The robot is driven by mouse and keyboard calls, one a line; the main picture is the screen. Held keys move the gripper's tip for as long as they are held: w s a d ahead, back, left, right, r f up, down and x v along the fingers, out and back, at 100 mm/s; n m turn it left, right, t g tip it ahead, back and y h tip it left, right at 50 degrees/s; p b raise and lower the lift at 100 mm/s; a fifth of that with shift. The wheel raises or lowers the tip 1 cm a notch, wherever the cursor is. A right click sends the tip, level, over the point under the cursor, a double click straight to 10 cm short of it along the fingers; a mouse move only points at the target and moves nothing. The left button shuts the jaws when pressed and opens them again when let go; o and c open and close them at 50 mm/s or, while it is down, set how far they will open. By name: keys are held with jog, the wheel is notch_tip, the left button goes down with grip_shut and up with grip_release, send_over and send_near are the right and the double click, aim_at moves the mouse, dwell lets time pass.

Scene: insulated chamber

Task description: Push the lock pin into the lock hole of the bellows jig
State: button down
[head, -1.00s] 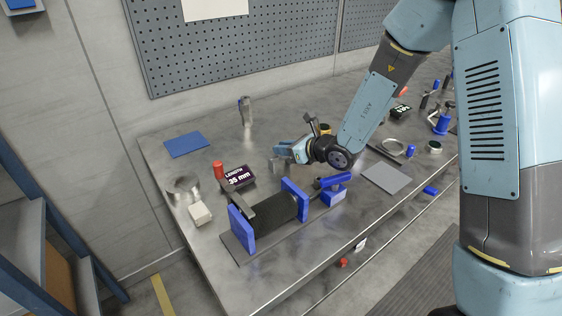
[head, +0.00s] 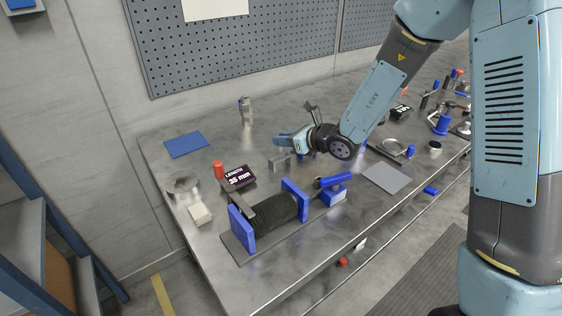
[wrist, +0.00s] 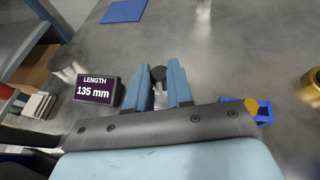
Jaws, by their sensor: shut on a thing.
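The bellows jig stands near the table's front edge in the head view. It has a grey base plate (head: 240,251), blue end plates (head: 294,200), black ribbed bellows (head: 271,213) and a blue handle (head: 335,180) at its right end. My gripper (head: 282,139) is above the table behind the jig, apart from it. In the wrist view its two blue fingers (wrist: 160,90) are shut on a small dark round-headed piece (wrist: 158,73), likely the lock pin. The rest of that piece is mostly hidden between the fingers. I cannot make out the lock hole.
A small grey block (head: 280,162) sits below my gripper. The length display (head: 239,178) reads 135 mm in the wrist view. A grey pad (head: 386,178) lies right.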

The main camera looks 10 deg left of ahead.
jog(key=shift+r, duration=0.7)
jog(key=shift+r, duration=0.2)
